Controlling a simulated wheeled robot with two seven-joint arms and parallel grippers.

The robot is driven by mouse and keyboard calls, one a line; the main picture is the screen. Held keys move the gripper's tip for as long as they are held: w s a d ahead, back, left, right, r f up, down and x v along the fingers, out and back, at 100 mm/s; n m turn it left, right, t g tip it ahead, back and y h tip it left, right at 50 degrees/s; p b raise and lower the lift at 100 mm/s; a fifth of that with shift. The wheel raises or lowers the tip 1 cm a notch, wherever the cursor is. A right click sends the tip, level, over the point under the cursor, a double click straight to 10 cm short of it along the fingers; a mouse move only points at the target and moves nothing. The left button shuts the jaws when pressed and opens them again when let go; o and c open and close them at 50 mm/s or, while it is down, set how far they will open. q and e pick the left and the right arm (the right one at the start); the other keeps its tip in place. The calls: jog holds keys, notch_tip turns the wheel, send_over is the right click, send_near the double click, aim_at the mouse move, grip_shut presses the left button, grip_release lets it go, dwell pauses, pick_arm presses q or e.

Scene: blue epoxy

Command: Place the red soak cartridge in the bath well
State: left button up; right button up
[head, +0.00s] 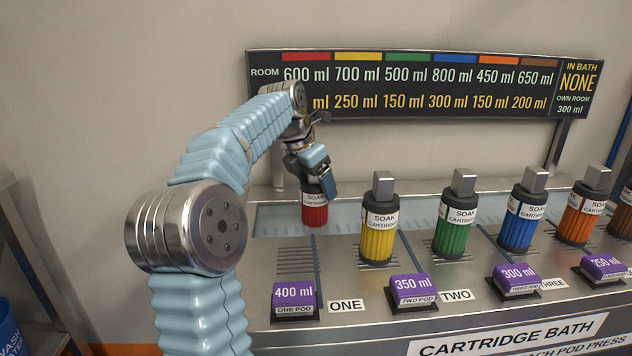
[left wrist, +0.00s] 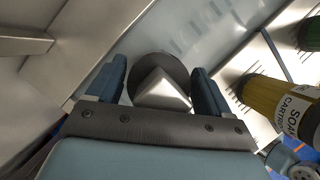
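The red soak cartridge (head: 315,213) is upright at the long bath well (head: 352,212), behind the line of the other cartridges. My left gripper (head: 318,178) is at its top, with one finger on each side of its pale block handle, seen in the left wrist view (left wrist: 163,92). I cannot tell whether the cartridge's base touches the well. My right gripper is out of view.
Yellow (head: 378,232), green (head: 456,230), blue (head: 518,226) and orange (head: 578,220) cartridges stand to the right. Purple pods (head: 294,295) line the front. A sign (head: 420,85) at the back reads IN BATH NONE. The grated spot (head: 294,260) behind pod one is empty.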

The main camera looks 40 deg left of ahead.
pick_arm(q)
jog(key=shift+o, duration=0.9)
jog(key=shift+r, duration=0.25)
jog(key=v, duration=1.1)
jog(key=shift+s+r, duration=0.15)
jog(key=shift+r, duration=0.25)
dwell(2.2)
